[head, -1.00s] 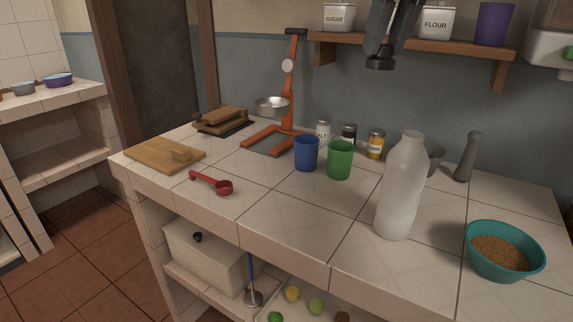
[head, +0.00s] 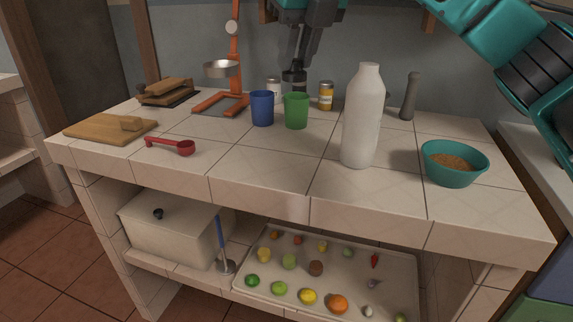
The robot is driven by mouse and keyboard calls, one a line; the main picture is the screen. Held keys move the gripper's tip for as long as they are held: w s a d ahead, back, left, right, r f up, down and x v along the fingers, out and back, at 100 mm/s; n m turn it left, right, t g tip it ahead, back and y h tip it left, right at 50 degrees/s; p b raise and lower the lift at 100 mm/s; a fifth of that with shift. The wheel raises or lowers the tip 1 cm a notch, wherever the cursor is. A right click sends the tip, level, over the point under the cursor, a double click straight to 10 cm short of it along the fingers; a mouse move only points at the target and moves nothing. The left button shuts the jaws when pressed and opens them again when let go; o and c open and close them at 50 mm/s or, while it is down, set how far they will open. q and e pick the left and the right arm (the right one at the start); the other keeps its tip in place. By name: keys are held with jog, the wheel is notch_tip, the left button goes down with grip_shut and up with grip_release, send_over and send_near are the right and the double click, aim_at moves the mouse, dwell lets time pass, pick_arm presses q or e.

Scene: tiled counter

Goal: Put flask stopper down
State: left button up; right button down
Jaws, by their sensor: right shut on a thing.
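My right gripper (head: 295,68) points down at the top middle of the head view, above the back of the counter. It is shut on a small dark piece, the flask stopper (head: 294,77), which is mostly hidden between the fingers and hard to make out. The white flask (head: 361,120) stands upright on the counter, right of the gripper and nearer to me, with no stopper visible on its top. My left gripper is not in view.
A green cup (head: 296,111), a blue cup (head: 262,109) and spice jars (head: 326,97) stand near the gripper. A teal bowl (head: 454,165) is at right, a red scoop (head: 172,147) at left. The counter's front middle (head: 265,172) is clear.

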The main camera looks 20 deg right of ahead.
notch_tip(320, 180, down, 13)
jog(key=b, duration=0.2)
jog(key=shift+d+r+b, duration=0.1)
jog(key=shift+b, duration=0.3)
jog(key=shift+f, duration=0.5)
jog(key=shift+f+b, duration=0.55)
jog(key=shift+f, duration=1.45)
jog(key=shift+f, duration=0.2)
jog(key=c, duration=0.9)
grip_release()
jog(key=shift+r, duration=0.15)
